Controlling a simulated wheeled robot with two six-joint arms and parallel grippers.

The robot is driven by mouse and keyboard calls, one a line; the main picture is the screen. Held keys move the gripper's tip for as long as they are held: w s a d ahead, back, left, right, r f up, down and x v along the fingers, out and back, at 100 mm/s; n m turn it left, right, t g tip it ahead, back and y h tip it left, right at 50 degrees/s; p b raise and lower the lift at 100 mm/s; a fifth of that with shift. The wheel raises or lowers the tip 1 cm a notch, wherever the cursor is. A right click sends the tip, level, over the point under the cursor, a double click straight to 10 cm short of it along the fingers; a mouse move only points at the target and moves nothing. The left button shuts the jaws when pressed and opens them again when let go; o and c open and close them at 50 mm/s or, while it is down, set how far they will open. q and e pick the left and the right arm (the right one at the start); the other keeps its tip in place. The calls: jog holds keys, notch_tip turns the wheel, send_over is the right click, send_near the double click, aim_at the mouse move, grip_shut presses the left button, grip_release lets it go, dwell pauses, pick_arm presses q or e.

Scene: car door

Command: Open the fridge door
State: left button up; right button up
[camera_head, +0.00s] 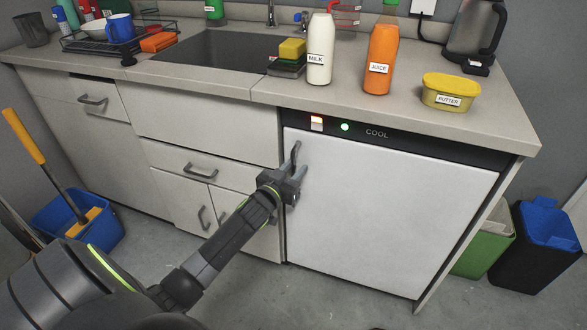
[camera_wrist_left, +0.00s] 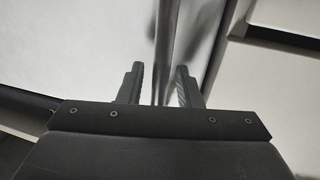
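The fridge door (camera_head: 385,205) is a white panel under the counter, below a dark strip marked COOL, and it looks closed. Its handle (camera_head: 295,154) is an upright metal bar at the door's left edge. My left gripper (camera_head: 297,176) is at the lower part of this handle. In the left wrist view, the fingers of my left gripper (camera_wrist_left: 161,84) are apart, with the handle (camera_wrist_left: 166,75) running up between them. Gaps show on both sides of the bar, so the fingers do not look clamped on it. My right gripper is out of view.
On the counter (camera_head: 215,85) above stand a milk bottle (camera_head: 320,50), a juice bottle (camera_head: 381,60) and a butter tub (camera_head: 450,90). Drawers (camera_head: 190,168) lie left of the fridge. Green (camera_head: 485,250) and black-blue (camera_head: 540,250) bins stand to its right. The floor in front looks clear.

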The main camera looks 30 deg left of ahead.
pick_arm(q)
grip_shut()
dwell(0.4)
